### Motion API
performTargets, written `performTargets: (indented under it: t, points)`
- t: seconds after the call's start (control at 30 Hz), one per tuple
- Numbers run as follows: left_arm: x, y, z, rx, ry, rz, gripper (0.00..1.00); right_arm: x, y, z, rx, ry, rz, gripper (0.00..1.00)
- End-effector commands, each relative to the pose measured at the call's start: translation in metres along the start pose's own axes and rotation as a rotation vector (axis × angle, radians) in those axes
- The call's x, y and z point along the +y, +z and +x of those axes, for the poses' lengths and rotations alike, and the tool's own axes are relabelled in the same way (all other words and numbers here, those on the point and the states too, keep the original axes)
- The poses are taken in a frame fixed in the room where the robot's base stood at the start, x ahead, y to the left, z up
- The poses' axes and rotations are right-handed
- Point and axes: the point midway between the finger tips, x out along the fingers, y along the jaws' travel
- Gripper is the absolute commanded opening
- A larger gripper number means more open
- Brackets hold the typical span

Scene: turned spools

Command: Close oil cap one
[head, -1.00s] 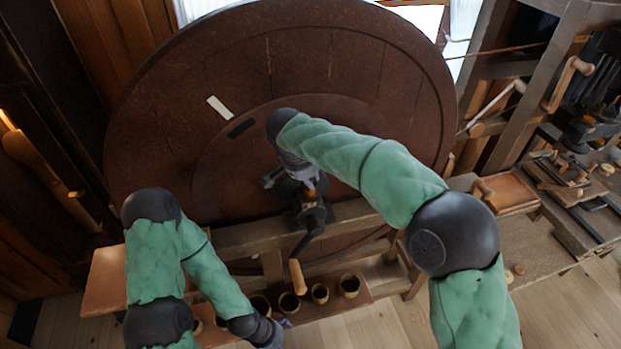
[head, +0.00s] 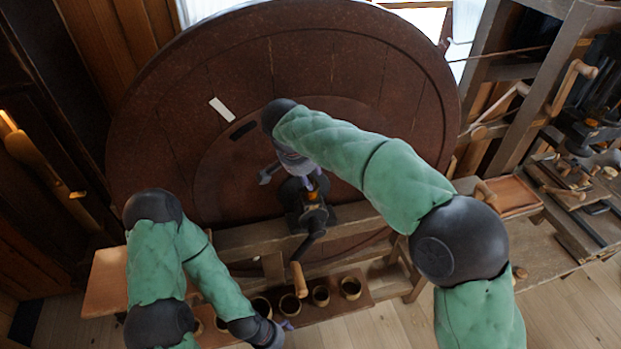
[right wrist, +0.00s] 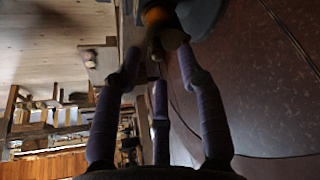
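A small orange cap-like part (head: 312,195) sits on the dark bearing block (head: 318,215) at the wheel's hub; I take it to be the oil cap. It also shows in the right wrist view as an orange part (right wrist: 155,16) with a brown round end. My right gripper (head: 314,184) is over the hub, its purple fingers partly hidden by my arm. In the right wrist view its fingers (right wrist: 160,65) are spread, with the tips close to the orange part; contact cannot be told. My left gripper (head: 278,332) is low, near the cups, its fingers mostly hidden.
A large dark red wheel (head: 400,100) fills the back. A crank with a wooden handle (head: 298,279) hangs below the hub. Several cups (head: 350,287) stand on a low shelf. A wooden tray (head: 513,195) and a tool-covered bench (head: 570,215) are at the right.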

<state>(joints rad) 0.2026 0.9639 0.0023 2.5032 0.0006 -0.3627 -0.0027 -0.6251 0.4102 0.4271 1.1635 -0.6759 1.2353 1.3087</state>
Motion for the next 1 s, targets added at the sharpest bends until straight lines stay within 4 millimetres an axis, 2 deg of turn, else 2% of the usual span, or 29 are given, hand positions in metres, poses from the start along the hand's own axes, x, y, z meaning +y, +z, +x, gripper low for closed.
performTargets:
  t: [0.03, 0.2, 0.4, 0.6, 1.0]
  points:
    - [0.0, 0.0, 0.0, 0.0, 0.0, 0.0, 0.93, -0.001, -0.001, -0.012, 0.003, -0.005, 0.001, 0.4]
    - [0.0, 0.0, 0.0, 0.0, 0.0, 0.0, 0.93, -0.001, -0.001, -0.046, 0.004, -0.006, 0.001, 0.4]
    - [0.0, 0.0, 0.0, 0.0, 0.0, 0.0, 0.93, -0.002, -0.001, -0.075, 0.002, -0.004, 0.0, 0.4]
    - [0.0, 0.0, 0.0, 0.0, 0.0, 0.0, 0.93, -0.001, -0.001, -0.087, 0.001, -0.002, 0.0, 0.4]
    - [0.0, 0.0, 0.0, 0.0, 0.0, 0.0, 0.93, -0.001, -0.001, -0.088, 0.002, -0.002, 0.001, 0.4]
